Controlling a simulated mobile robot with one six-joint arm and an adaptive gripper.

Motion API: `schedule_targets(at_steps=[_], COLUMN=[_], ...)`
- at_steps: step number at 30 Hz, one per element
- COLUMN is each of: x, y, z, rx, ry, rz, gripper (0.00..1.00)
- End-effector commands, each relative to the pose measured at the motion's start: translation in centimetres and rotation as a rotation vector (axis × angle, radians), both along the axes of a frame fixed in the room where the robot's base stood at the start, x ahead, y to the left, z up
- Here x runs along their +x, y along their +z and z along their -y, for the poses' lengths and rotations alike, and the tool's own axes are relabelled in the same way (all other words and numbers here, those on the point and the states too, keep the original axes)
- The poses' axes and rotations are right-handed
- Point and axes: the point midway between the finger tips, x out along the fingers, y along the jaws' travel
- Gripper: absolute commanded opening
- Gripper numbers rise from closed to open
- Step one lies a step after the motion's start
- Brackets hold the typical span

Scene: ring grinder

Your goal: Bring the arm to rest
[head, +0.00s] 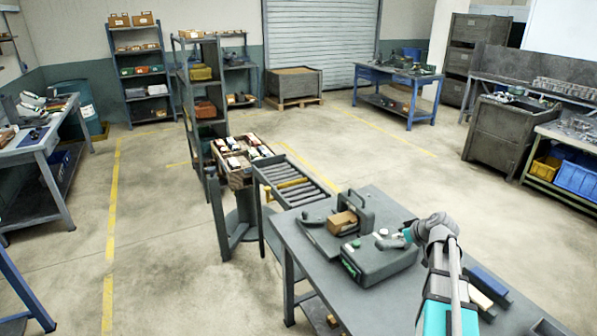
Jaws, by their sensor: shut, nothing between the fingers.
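My arm (437,262) reaches up from the bottom right over the grey workbench (400,312). Its wrist bends left at the top, with a teal ring. My gripper (382,241) points left, small in view, above or beside a dark grey machine (375,266) with a green marking. The gripper is shut and holds nothing. I cannot tell whether it touches the machine.
A brown block (342,222) sits by a dark upright part (358,205) on the bench. A roller conveyor (295,188) and a box of small packs (240,158) stand behind. Blue and dark bars (488,282) lie right of my arm. Open floor lies left.

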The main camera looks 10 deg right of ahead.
Motion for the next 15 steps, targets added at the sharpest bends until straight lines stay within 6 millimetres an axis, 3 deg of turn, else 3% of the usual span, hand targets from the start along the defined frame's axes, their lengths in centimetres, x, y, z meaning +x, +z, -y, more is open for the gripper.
schedule_targets(at_steps=[5,8,15], x=[-0.6,-1.3,-4.6], y=[-0.6,-1.2,-3.4], z=[-1.9,-4.0,-10.9], rx=[0.008,0.016,0.018], ry=[0.005,0.008,-0.009], rz=[-0.042,-0.096,-0.293], gripper=[0.0,0.0,0.0])
